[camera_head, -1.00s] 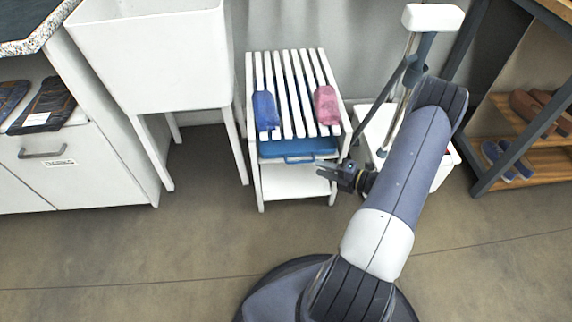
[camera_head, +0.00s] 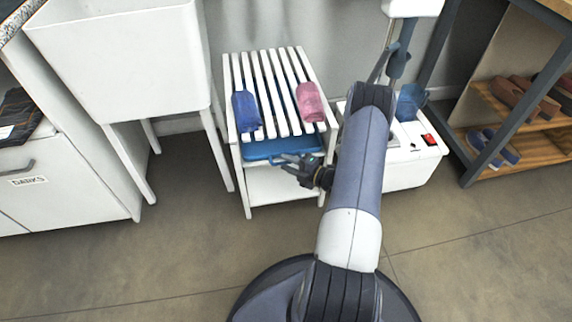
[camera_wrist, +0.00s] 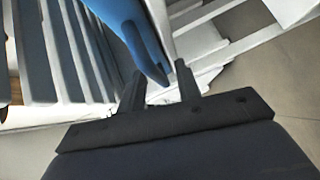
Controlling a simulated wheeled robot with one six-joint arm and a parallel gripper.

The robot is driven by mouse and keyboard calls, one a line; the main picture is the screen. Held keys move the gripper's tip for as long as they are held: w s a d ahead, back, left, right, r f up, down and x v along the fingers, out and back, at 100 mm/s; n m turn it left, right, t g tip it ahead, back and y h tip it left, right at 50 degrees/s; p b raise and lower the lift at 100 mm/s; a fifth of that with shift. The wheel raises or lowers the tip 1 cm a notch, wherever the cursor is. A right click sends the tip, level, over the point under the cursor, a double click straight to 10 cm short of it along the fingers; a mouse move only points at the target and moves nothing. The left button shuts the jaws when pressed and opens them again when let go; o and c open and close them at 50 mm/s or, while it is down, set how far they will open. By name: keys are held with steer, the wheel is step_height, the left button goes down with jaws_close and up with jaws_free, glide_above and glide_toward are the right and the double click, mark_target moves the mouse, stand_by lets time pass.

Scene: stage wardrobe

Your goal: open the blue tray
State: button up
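The blue tray (camera_head: 262,149) sits under the slatted top of a small white rack (camera_head: 240,180), with its front edge and handle showing. In the wrist view the blue tray (camera_wrist: 115,18) runs down from the top, and its blue handle (camera_wrist: 150,58) reaches down to between my fingertips. My gripper (camera_head: 290,163) is at the front of the tray, by the handle. In the wrist view my gripper (camera_wrist: 160,80) has its two dark fingers apart, with the handle's end between or just beyond them. I cannot tell whether they touch it.
A blue rolled cloth (camera_head: 246,111) and a pink one (camera_head: 309,102) lie on the slats. A white basin stand (camera_head: 125,60) is to the left. A white box with a red switch (camera_head: 415,160) stands to the right, before a shoe shelf (camera_head: 540,140). Floor in front is clear.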

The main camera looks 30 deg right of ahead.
steer(key=shift+w+a, duration=0.25)
steer(key=shift+w, duration=0.2)
jaws_close()
stand_by(0.4)
